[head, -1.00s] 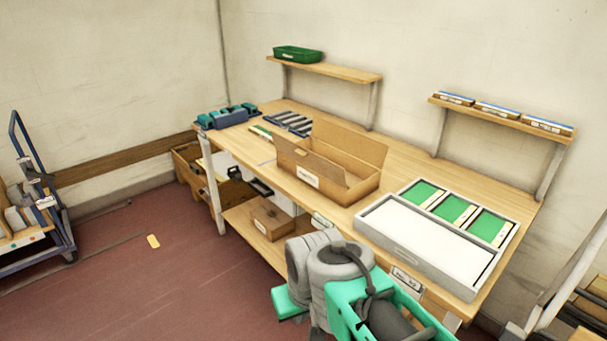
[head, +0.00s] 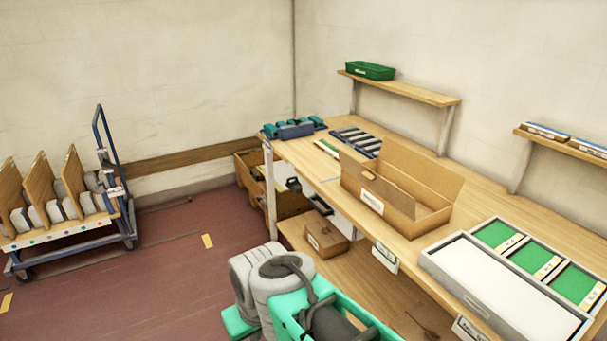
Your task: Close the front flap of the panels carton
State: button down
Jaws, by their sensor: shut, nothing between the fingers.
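An open cardboard carton (head: 408,222) stands on the workbench in the head view, with a white label on its front wall. The label is too small to read. Its front flap (head: 378,184) stands up and leans over the opening's near side. The back flap (head: 424,172) is also raised. My gripper is not in view; only grey and green parts of my arm and body show at the bottom, apart from the carton.
A slotted rack (head: 357,140) and blue-green parts (head: 295,128) lie behind left. A small box (head: 327,236) sits on the lower shelf. A trolley (head: 70,215) stands left; the floor between is mostly clear.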

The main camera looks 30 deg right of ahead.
aim_at(402, 202)
jog(key=u, duration=0.2)
jog(key=i, duration=0.95)
jog(key=z, duration=0.05)
